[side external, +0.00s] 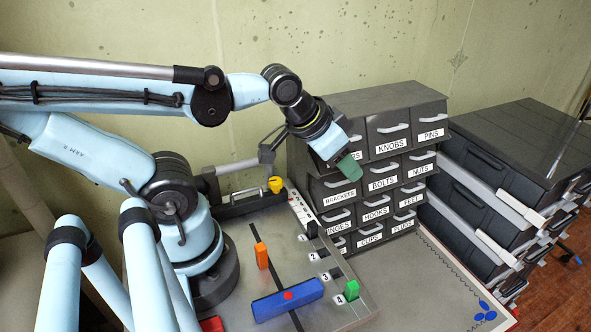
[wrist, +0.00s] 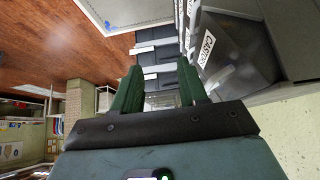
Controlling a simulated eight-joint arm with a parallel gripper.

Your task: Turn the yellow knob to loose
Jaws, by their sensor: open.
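The yellow knob (side external: 275,184) sits on a dark fixture at the back left of the grey work plate (side external: 240,255), in the side external view. Its marking and the way it points are too small to read. My gripper (side external: 350,168) is up and to the right of the knob, in front of the labelled drawers and well apart from the knob. In the wrist view, my gripper's two green fingers (wrist: 158,80) stand apart with nothing between them. The knob does not show in the wrist view.
A grey drawer cabinet (side external: 385,99) with labelled drawers stands close behind my gripper. On the plate are an orange block (side external: 261,255), a blue bar (side external: 287,300) and a green block (side external: 351,290) near the number 4. Stacked dark cases (side external: 515,150) stand at right.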

